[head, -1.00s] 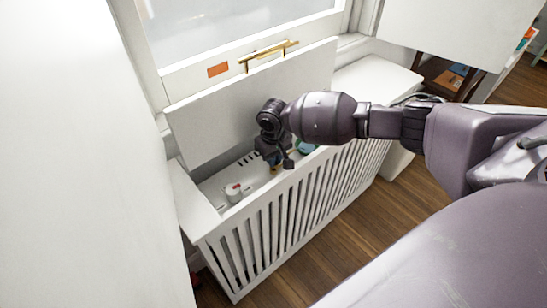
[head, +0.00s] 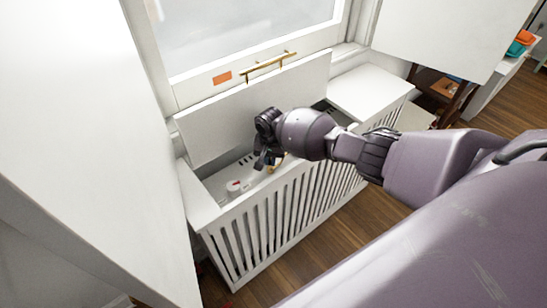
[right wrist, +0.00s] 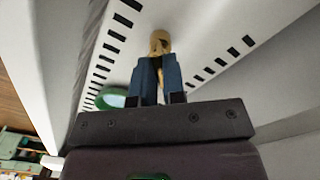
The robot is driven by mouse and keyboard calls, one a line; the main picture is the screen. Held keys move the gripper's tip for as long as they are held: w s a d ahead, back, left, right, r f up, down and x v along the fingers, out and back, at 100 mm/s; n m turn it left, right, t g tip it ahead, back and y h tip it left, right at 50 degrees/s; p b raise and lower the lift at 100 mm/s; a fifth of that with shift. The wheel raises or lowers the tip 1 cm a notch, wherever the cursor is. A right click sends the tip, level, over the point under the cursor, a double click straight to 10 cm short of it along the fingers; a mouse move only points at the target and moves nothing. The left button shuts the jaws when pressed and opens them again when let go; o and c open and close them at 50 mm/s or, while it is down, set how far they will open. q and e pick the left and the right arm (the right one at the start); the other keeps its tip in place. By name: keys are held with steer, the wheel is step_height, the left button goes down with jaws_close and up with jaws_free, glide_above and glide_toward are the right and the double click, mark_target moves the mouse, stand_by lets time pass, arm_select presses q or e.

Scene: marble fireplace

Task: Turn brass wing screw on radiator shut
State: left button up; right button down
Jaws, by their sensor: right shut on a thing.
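The brass wing screw (right wrist: 159,42) shows in the right wrist view, at the tips of my right gripper's two blue fingers. My right gripper (right wrist: 159,62) is shut on it. The screw stands at the white slotted radiator (right wrist: 195,45). In the head view my right gripper (head: 266,160) reaches down into the open white radiator cover (head: 290,225), and the screw is mostly hidden behind it. The radiator top (head: 222,184) shows partly inside the cover. My left gripper is not in view.
The cover's raised lid (head: 240,110) stands behind my gripper, below a window with a brass handle (head: 268,66). A green round thing (right wrist: 112,97) lies close beside my fingers.

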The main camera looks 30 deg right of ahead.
steer(key=m+p, duration=0.1)
steer(key=m, duration=0.2)
steer(key=shift+r+p, duration=0.25)
steer(key=shift+p, duration=0.1)
steer(key=m+p, duration=0.1)
steer(key=m, duration=0.2)
steer(key=shift+f+m+p, duration=0.15)
steer(key=shift+m+p, duration=0.15)
steer(key=shift+m, duration=0.7)
steer(key=shift+f+m+p, duration=0.1)
steer(key=shift+m+p, duration=0.2)
steer(key=shift+m, duration=0.1)
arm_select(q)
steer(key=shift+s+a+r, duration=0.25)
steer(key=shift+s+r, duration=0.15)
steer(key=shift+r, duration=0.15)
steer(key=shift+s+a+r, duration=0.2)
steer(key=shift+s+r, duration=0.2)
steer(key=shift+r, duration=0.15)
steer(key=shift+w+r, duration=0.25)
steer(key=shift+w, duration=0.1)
arm_select(e)
steer(key=c, duration=1.2)
jaws_free()
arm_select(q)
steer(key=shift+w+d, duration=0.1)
